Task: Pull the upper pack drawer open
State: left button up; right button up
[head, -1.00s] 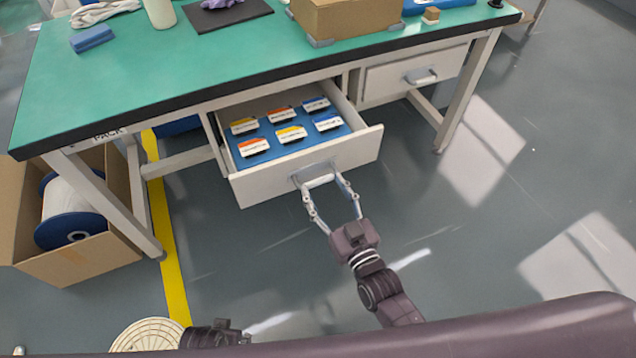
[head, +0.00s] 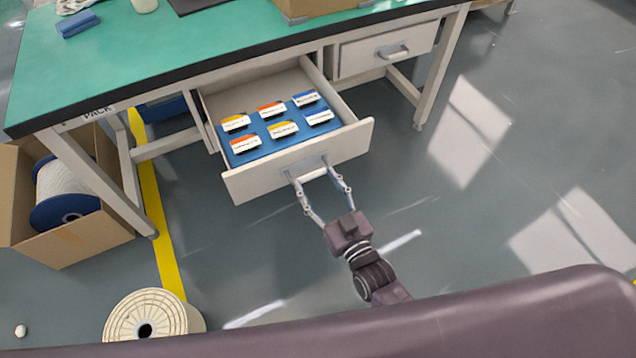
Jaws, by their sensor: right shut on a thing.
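The upper pack drawer (head: 298,164) stands pulled out from under the green-topped bench, on the side of the PACK label. Its inside shows a blue insert (head: 276,131) with several small boxes in white, orange, yellow and blue. The bare drawer floor shows behind the insert. My right gripper (head: 310,175) is shut on the drawer's handle (head: 312,171) at the middle of its front. My left gripper is not in view.
A second drawer (head: 388,50) to the right is closed. A cardboard box (head: 75,240) with a white-and-blue spool stands at the left. A cream reel (head: 153,318) lies on the floor at the lower left.

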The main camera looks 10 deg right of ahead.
jog(key=o, duration=1.5)
jog(key=shift+w+d+r, duration=0.1)
jog(key=shift+d+r, duration=0.05)
jog(key=shift+d, duration=0.1)
jog(key=o, duration=0.6)
jog(key=shift+a, duration=0.1)
jog(key=shift+s, duration=0.2)
jog(key=v, duration=1.1)
jog(key=shift+s, duration=0.35)
